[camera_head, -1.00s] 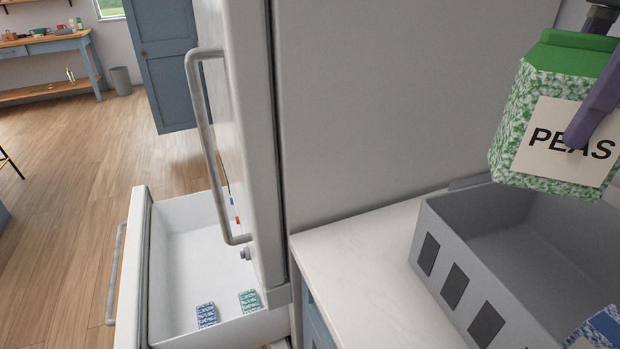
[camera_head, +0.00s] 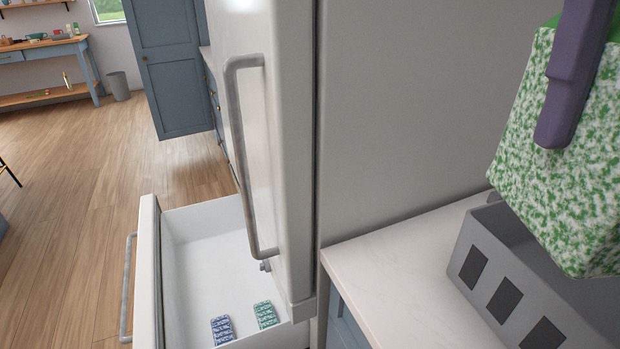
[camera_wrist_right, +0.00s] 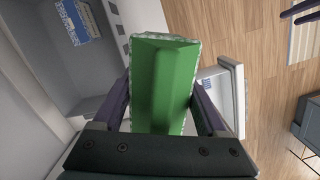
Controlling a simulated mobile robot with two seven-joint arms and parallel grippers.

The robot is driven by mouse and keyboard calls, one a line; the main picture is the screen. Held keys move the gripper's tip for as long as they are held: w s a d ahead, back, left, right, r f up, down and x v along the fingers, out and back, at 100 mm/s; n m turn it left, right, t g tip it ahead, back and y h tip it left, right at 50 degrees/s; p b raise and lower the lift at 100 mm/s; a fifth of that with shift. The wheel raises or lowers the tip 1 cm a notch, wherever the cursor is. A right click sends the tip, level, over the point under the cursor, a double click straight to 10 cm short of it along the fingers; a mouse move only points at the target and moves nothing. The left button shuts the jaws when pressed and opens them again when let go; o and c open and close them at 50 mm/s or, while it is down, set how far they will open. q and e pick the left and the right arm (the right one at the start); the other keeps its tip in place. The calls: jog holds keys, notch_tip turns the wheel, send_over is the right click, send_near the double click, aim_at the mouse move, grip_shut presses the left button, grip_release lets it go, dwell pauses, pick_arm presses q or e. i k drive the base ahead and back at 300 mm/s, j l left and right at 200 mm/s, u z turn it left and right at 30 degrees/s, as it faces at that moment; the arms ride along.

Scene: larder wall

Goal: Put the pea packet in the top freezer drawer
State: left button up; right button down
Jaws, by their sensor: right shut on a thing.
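The pea packet (camera_head: 560,150), green and white speckled, is large at the right of the head view. My right gripper (camera_head: 575,85) is shut on it and holds it up, above and in front of the grey crate. In the right wrist view its green top (camera_wrist_right: 163,85) sits between the two fingers of the gripper (camera_wrist_right: 165,108). The freezer drawer (camera_head: 200,240) stands pulled out at the lower left, with a blue pack (camera_head: 222,329) and a teal pack (camera_head: 265,314) inside. My left gripper is not in view.
The tall fridge-freezer (camera_head: 290,150) with its bar handle (camera_head: 245,150) stands between the drawer and the packet. A grey crate (camera_head: 500,285) stands on the pale worktop (camera_head: 390,255); the wrist view shows a blue-and-white packet (camera_wrist_right: 77,22) inside. Wooden floor (camera_head: 70,220) is open at left.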

aim_at(215, 258)
jog(key=i+j, duration=0.15)
jog(key=j, duration=0.25)
jog(key=i+j+z, duration=0.1)
jog(key=j, duration=0.35)
jog(key=i+j, duration=0.2)
jog(key=j, duration=0.2)
jog(key=i+j+z, duration=0.15)
jog(key=j, duration=0.3)
jog(key=i+j, duration=0.1)
jog(key=j, duration=0.3)
jog(key=i+j, duration=0.25)
jog(key=j, duration=0.15)
jog(key=i+j+z, duration=0.15)
jog(key=j, duration=0.25)
jog(key=i+j, duration=0.3)
jog(key=j+z, duration=0.05)
jog(key=j, duration=0.05)
